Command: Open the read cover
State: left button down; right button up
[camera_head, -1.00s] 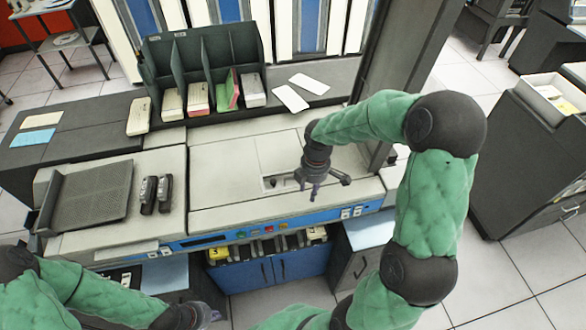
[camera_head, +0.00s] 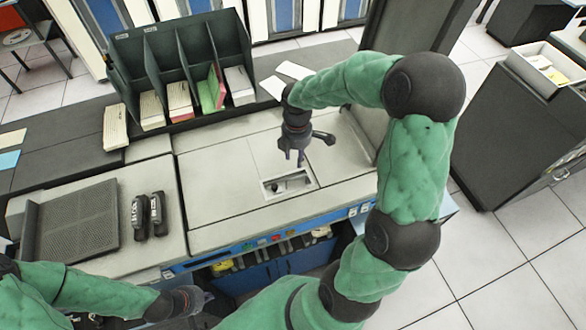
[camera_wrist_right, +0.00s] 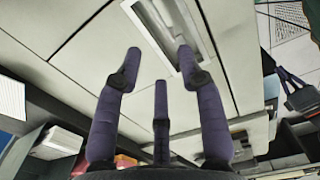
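The light grey card machine (camera_head: 225,180) has flat top panels split by thin seams; which one is the read cover I cannot tell for sure. A small pale-rimmed recess (camera_head: 270,190) with a dark part inside sits near its front edge. It also shows in the right wrist view as a long slot (camera_wrist_right: 196,22). My right gripper (camera_head: 294,160) points down just behind the recess, over the top. Its purple fingers (camera_wrist_right: 158,68) are spread and hold nothing. My left gripper (camera_head: 200,298) is low at the front left; its fingers are hard to make out.
A dark green rack (camera_head: 165,65) with several card stacks stands behind the machine. Two white cards (camera_head: 293,70) lie right of it. A black tray (camera_head: 75,225) and two dark blocks (camera_head: 148,215) are on the left. A blue strip of buttons (camera_head: 262,244) runs along the front.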

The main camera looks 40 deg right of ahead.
jog(key=b, duration=0.2)
send_near(296, 172)
jog(key=f, duration=0.1)
jog(key=s+a+f, duration=0.1)
jog(key=f, duration=0.1)
jog(key=s+a+f, duration=0.1)
jog(key=f, duration=0.1)
jog(key=shift+s+f, duration=0.2)
grip_shut()
